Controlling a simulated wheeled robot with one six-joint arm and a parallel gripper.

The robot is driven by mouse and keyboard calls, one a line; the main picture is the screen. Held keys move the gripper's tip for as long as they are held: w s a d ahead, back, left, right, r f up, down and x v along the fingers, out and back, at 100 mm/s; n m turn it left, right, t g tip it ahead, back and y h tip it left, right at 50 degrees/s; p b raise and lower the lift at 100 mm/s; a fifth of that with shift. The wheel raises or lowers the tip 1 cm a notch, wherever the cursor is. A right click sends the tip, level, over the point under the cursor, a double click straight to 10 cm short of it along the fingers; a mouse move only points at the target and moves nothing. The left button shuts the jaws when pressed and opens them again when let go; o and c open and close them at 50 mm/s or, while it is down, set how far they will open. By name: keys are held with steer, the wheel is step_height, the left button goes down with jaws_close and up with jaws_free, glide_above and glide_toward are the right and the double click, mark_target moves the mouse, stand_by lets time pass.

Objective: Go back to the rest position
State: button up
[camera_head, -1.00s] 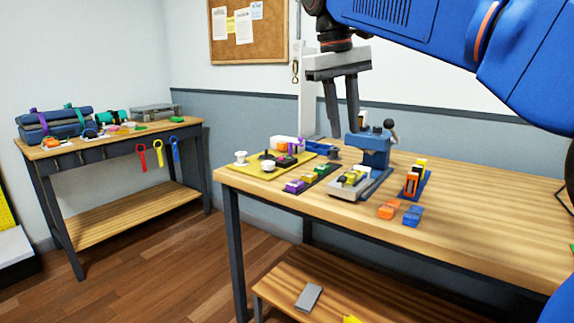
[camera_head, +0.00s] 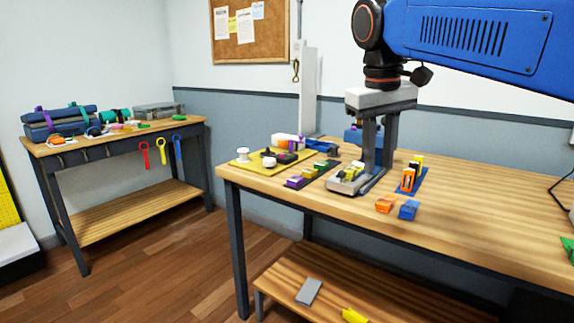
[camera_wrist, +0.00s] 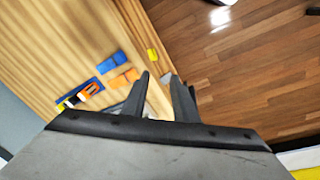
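My gripper (camera_head: 380,162) hangs from the blue arm over the near wooden workbench (camera_head: 480,215), fingers pointing down. In the wrist view, the two dark fingers of my gripper (camera_wrist: 163,78) stand apart with nothing between them, so it is open and empty. In the head view the fingers stand in front of the blue vise (camera_head: 352,135) and hide most of it. I cannot tell how high the fingertips are above the bench.
A grey tray (camera_head: 347,183), an orange block (camera_head: 385,204) and a blue block (camera_head: 409,209) lie around the gripper in the picture. A yellow mat (camera_head: 260,168) holds white spools. A second bench (camera_head: 185,130) stands left, with open floor between.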

steer(key=s+d+f+m+t, duration=0.1)
steer(key=s+d+f, duration=0.2)
steer(key=s+f, duration=0.3)
steer(key=s+d+f+m+t, duration=0.1)
steer(key=s+d+f, duration=0.2)
steer(key=f, duration=1)
steer(key=s+d+f+m+t+y, duration=0.1)
steer(key=s+d+f, duration=0.3)
steer(key=s+f, duration=0.6)
steer(key=shift+r, duration=0.1)
